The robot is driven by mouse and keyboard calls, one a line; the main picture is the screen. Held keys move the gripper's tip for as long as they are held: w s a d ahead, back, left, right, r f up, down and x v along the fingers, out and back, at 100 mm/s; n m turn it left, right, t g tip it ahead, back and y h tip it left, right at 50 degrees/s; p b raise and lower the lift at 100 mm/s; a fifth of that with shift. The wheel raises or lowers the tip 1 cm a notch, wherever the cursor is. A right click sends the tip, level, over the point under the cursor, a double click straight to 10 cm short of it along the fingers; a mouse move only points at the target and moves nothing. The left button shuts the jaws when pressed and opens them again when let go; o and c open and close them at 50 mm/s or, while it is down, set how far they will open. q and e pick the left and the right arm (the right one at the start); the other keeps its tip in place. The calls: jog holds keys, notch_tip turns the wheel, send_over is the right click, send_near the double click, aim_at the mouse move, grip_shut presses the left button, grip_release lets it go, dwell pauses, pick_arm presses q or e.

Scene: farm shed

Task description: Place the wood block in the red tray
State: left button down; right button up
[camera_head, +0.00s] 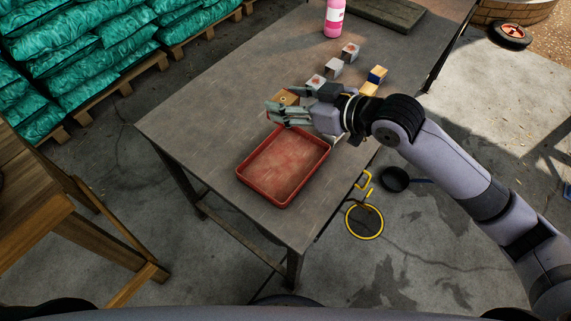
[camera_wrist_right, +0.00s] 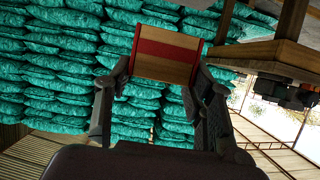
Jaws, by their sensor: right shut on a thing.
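The wood block (camera_wrist_right: 165,58), tan with a broad red band, sits between the two fingers of my right gripper (camera_wrist_right: 160,82) in the right wrist view. The gripper is shut on it. In the head view my right gripper (camera_head: 276,113) is over the table, just beyond the far edge of the red tray. A tan block (camera_head: 287,97) shows right behind its fingers; the fingers partly cover it. The red tray (camera_head: 240,174) lies flat and empty near the table's front end. My left gripper is out of view.
Several blocks stand behind the gripper, including a grey one (camera_head: 333,67) and a blue-and-tan one (camera_head: 377,75). A pink bottle (camera_head: 334,20) and a dark board (camera_head: 385,12) are farther back. The table (camera_head: 200,110) is clear left of the tray.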

jog(key=shift+f+b, duration=0.65)
jog(key=shift+f, duration=9)
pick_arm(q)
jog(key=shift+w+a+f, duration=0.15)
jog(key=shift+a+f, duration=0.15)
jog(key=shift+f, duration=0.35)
pick_arm(e)
jog(key=shift+f, duration=0.15)
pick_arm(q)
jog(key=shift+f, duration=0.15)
pick_arm(e)
jog(key=o, duration=1.1)
jog(key=shift+o, duration=0.2)
